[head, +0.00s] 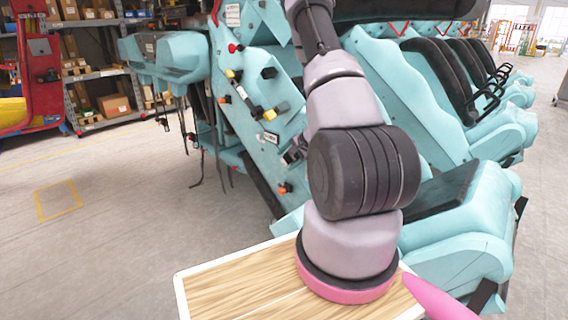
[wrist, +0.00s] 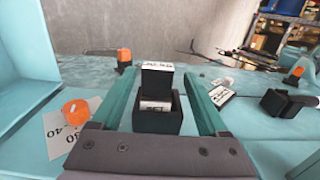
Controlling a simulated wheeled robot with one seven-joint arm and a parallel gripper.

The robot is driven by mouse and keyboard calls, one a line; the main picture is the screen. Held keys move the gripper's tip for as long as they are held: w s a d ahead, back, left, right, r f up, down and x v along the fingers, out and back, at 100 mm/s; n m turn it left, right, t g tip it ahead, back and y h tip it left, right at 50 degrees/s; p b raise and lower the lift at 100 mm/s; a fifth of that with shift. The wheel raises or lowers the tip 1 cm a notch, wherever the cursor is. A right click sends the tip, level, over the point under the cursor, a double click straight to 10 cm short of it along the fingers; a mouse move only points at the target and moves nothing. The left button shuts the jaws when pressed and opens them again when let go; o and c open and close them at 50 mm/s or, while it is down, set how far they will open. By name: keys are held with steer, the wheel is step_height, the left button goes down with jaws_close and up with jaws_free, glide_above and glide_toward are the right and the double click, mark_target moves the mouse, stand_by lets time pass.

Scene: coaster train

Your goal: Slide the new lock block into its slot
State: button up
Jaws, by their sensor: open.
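A black block with a white printed label on top (wrist: 157,68) stands upright in the middle of the wrist view. It is at a black open-topped box (wrist: 158,122), which looks like the slot and has a pale labelled piece inside. I cannot tell whether the block is inside the slot or just above or behind it. My gripper (wrist: 162,82) is open, with one teal finger on each side of the block and box and visible gaps to both. In the head view my gripper (head: 294,152) is small and partly hidden by my arm, close to the teal train panel (head: 235,80).
An orange knob (wrist: 76,111) sits by a numbered label at left. Another orange knob (wrist: 124,57) stands further back. At right are a black box (wrist: 282,103), an orange piece (wrist: 293,76) and a white label (wrist: 221,96). Shelves (head: 95,75) stand beyond open floor.

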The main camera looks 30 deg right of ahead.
steer(key=v, duration=0.7)
steer(key=shift+s+r, duration=0.25)
steer(key=shift+r, duration=0.05)
steer(key=shift+d, duration=0.1)
